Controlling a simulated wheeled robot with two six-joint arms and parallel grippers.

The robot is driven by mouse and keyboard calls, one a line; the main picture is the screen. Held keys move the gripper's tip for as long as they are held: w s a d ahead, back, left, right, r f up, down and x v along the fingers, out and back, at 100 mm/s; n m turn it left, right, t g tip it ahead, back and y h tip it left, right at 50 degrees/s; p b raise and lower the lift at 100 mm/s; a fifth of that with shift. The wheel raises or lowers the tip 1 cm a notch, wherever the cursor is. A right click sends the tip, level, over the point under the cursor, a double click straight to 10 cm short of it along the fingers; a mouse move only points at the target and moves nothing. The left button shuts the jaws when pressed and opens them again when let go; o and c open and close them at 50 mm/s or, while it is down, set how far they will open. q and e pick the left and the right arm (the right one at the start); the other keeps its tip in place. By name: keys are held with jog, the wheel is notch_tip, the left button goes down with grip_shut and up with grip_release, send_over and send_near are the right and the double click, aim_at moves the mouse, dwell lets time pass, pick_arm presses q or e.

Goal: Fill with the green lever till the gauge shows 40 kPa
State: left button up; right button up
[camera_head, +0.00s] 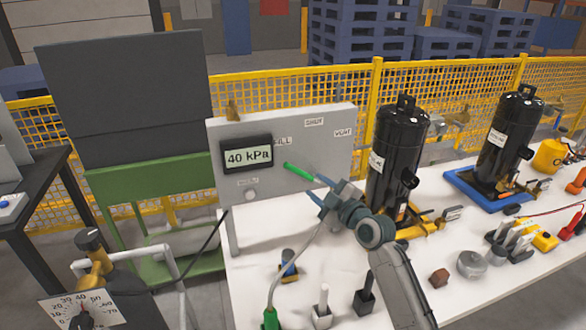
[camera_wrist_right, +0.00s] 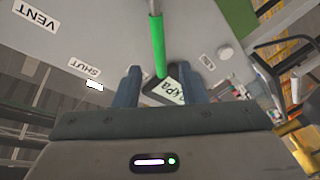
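The gauge display (camera_head: 248,155) on the grey panel reads 40 kPa; part of it shows upside down in the right wrist view (camera_wrist_right: 172,92). The green lever (camera_head: 300,171) points left, its end near the display and below the partly hidden FILL label (camera_head: 282,142). My right gripper (camera_head: 324,192) is at the lever's right part in the head view. In the right wrist view its two blue fingers (camera_wrist_right: 160,88) stand apart, with the green lever (camera_wrist_right: 158,45) between them and a gap on each side. The lever's pivot is hard to make out. My left gripper is not in view.
SHUT (camera_head: 314,122) and VENT (camera_head: 343,132) labels are on the panel (camera_head: 225,190). A black compressor (camera_head: 396,150) stands right of my right arm, another (camera_head: 507,135) farther right. A dial (camera_head: 83,308) is at lower left. Small parts lie on the white table (camera_head: 345,270).

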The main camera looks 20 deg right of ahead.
aim_at(301, 173)
jog(key=x, duration=0.2)
jog(key=r+p+x, duration=0.1)
jog(key=x, duration=0.1)
jog(key=shift+w+a+p, duration=0.1)
jog(key=shift+a+p, duration=0.05)
jog(key=shift+p, duration=0.15)
jog(key=x, duration=0.3)
jog(key=shift+w+f+p, duration=0.1)
jog(key=shift+f+p, duration=0.2)
jog(key=shift+f, duration=0.05)
jog(key=shift+w+a, duration=0.2)
jog(key=shift+w, duration=0.5)
jog(key=shift+w+a+f, duration=0.1)
jog(key=shift+w, duration=0.05)
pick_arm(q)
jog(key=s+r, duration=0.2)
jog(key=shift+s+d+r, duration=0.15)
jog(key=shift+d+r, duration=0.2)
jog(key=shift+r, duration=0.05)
pick_arm(e)
grip_shut()
